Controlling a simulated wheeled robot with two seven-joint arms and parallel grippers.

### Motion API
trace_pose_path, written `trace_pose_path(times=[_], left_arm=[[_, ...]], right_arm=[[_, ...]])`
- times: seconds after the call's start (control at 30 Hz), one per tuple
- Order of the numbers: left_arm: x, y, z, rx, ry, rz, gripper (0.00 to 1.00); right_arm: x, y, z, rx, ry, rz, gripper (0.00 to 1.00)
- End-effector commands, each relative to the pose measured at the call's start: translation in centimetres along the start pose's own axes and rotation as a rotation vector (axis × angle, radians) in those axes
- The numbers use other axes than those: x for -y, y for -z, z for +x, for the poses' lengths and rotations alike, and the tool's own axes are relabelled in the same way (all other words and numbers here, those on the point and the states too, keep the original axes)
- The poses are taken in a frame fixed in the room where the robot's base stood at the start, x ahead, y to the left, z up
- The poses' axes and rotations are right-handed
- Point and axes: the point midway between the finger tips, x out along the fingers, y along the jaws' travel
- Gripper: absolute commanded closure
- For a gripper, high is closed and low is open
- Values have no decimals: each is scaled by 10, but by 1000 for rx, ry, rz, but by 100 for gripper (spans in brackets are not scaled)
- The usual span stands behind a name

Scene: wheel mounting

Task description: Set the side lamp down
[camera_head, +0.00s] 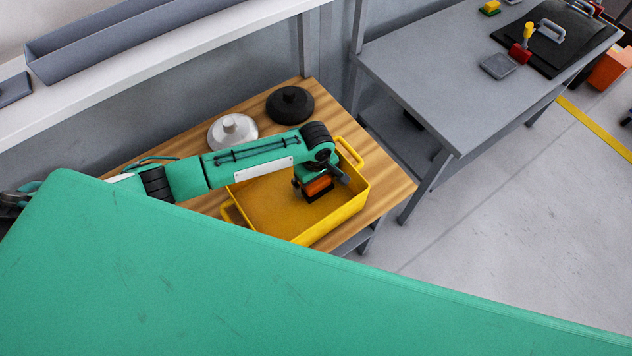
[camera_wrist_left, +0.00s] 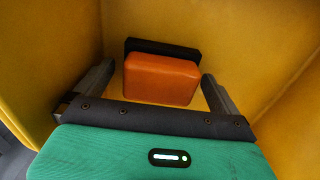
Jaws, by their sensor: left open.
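The side lamp (camera_head: 319,186) is a small block with an orange lens and a black base. It is inside the yellow crate (camera_head: 352,207), near the crate's right end. In the left wrist view the lamp (camera_wrist_left: 161,80) lies between the two fingers, with a gap visible at each side. My left gripper (camera_head: 322,179) reaches down into the crate and is open around the lamp. Whether the lamp's underside rests flat on the crate floor is hard to see. My right gripper is not in view.
The crate stands on a wooden-topped table (camera_head: 385,187). Behind it are a silver hub-like disc (camera_head: 232,131) and a black one (camera_head: 290,104). A grey bench (camera_head: 435,85) with tools stands at the right. A white shelf (camera_head: 150,57) with a grey tray runs along the upper left.

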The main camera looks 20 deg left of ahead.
Motion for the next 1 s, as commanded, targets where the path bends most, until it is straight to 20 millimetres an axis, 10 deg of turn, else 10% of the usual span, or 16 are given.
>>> trace_pose_path(times=[0.5,1.0], left_arm=[[-1,0,-97,0,-2,0,0],[0,0,-109,0,0,0,0]], right_arm=[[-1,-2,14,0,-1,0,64],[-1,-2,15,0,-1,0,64]])
